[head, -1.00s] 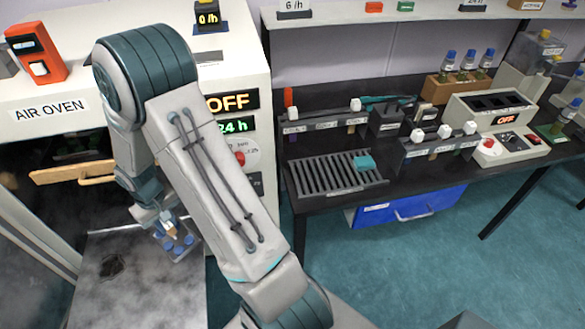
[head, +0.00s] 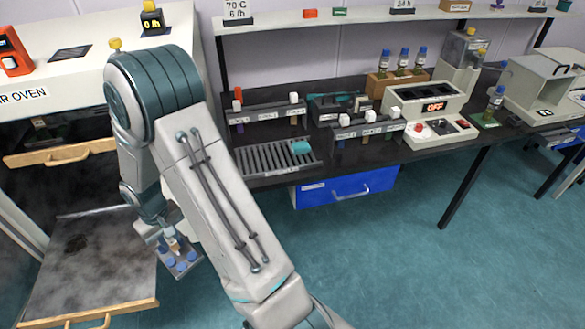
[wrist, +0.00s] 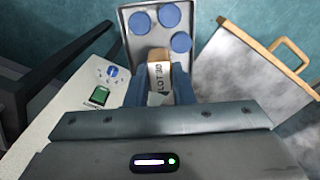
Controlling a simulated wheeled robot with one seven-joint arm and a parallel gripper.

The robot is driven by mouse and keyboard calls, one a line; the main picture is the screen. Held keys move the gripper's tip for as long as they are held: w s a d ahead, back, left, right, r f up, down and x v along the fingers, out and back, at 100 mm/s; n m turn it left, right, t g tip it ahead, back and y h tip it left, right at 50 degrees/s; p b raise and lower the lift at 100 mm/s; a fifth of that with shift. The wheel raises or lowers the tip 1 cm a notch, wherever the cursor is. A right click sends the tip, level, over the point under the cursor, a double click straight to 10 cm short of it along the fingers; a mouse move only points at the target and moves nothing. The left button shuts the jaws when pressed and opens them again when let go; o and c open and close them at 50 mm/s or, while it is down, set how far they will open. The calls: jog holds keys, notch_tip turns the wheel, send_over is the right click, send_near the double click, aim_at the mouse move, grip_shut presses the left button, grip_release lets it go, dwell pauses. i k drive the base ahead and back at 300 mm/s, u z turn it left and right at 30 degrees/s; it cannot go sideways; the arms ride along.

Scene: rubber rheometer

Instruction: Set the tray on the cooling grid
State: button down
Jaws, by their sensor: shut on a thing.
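My gripper (head: 172,242) is low at the left in the head view, its jaws shut on the tray. The tray (head: 189,262) is a small grey plate carrying several blue discs, held in the air just right of the pulled-out oven shelf. In the wrist view the tray (wrist: 134,48) lies beyond my gripper (wrist: 165,82), whose blue fingers pinch a tan upright block marked with "LOT". The cooling grid (head: 262,160) is a dark slatted rack on the black bench, up and right of my gripper.
The air oven (head: 60,85) stands open at left, its sooty shelf (head: 100,255) and wooden handle sticking out. Racks with white-capped pieces (head: 368,125) stand behind and right of the grid. A blue drawer (head: 345,187) hangs below the bench. The floor in front is clear.

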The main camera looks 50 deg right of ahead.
aim_at(257, 158)
jog(key=k, duration=0.1)
jog(key=z, duration=0.8)
